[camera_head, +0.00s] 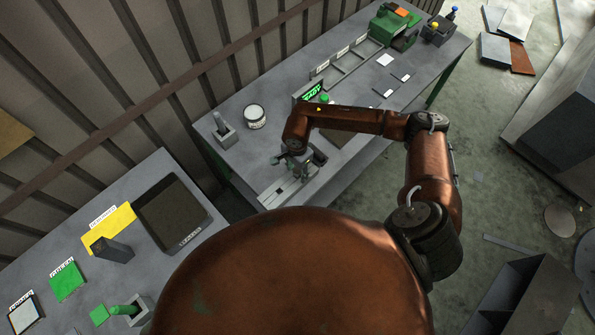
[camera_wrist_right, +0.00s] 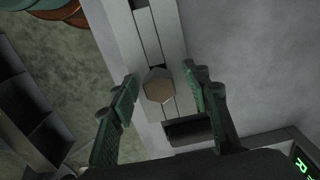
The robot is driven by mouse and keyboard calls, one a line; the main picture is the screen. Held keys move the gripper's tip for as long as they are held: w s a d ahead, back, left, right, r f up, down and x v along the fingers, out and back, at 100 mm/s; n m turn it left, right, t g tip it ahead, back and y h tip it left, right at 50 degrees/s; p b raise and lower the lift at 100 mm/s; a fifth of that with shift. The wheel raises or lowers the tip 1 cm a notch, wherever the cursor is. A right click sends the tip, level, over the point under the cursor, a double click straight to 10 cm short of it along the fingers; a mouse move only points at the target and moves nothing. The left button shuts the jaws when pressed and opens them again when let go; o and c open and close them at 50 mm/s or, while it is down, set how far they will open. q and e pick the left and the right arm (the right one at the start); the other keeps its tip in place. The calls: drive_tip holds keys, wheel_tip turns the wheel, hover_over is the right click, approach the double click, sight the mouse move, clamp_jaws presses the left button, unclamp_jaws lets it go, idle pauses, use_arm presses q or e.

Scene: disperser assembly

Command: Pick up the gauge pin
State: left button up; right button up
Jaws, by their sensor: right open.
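In the right wrist view, a pin-like part with a brownish, faceted end face (camera_wrist_right: 158,86), which looks like the gauge pin, stands on a light grey grooved rail (camera_wrist_right: 167,38). My right gripper (camera_wrist_right: 161,80) is open, with one green finger on each side of this part and visible gaps to it. In the head view, my right gripper (camera_head: 292,162) is over the grey rail fixture (camera_head: 289,190) at the front edge of the bench. The pin is hard to make out there. My left gripper is not in view.
A grey pin in a block (camera_head: 226,133) and a round white-rimmed can (camera_head: 255,117) stand left of my right arm. A green display (camera_head: 312,92) is behind it. A dark tray (camera_head: 172,213) lies on the nearer table.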

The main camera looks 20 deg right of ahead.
drive_tip(key=shift+f, duration=0.2)
clamp_jaws()
idle(0.4)
idle(0.3)
